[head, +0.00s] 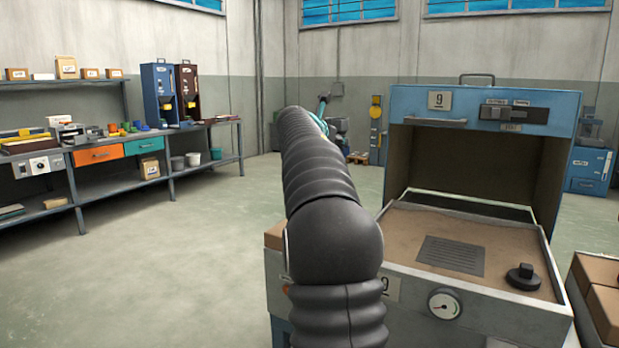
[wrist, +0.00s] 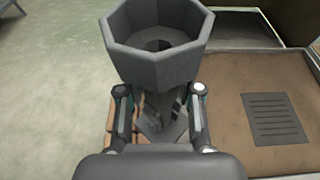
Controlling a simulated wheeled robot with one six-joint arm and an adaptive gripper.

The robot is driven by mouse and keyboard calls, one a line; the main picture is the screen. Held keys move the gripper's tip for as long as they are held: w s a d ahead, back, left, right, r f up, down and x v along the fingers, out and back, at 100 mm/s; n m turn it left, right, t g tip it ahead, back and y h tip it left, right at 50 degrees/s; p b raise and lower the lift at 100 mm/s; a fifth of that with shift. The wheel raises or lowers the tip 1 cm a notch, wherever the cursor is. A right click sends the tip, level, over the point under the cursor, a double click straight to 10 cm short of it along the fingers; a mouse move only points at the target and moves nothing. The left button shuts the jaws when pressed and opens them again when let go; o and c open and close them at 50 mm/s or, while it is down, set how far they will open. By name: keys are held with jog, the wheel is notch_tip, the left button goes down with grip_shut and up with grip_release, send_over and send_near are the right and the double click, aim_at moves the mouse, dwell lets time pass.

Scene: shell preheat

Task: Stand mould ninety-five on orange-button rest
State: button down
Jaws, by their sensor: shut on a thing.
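A dark grey eight-sided cup-like piece (wrist: 155,75), with a hollow top and a round hole at its centre, fills the upper middle of the wrist view. My gripper (wrist: 160,100) is shut on its narrower lower part, one finger on each side. The piece looks upright and held up. I can read no number on it. In the head view my arm hides my gripper and the piece. I cannot make out a rest with an orange button in either view.
An open blue-lidded box marked 9 (head: 482,100) stands right, with a sandy bed (head: 405,225), slotted grey plate (head: 450,255), black knob (head: 522,278) and dial (head: 444,305). Cartons (head: 598,300) stand at far right. A loaded bench (head: 100,153) stands left. The floor (head: 180,260) between is clear.

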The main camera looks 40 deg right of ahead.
jog(key=w+a+f+b, duration=0.1)
jog(key=w+a+f, duration=0.2)
jog(key=w+f, duration=0.3)
jog(key=shift+w+f+b, duration=0.3)
jog(key=shift+f+b, duration=0.1)
jog(key=shift+f, duration=0.85)
jog(key=c, duration=0.8)
grip_release()
jog(key=shift+o, duration=0.2)
jog(key=v, duration=1.2)
jog(key=shift+b, duration=0.35)
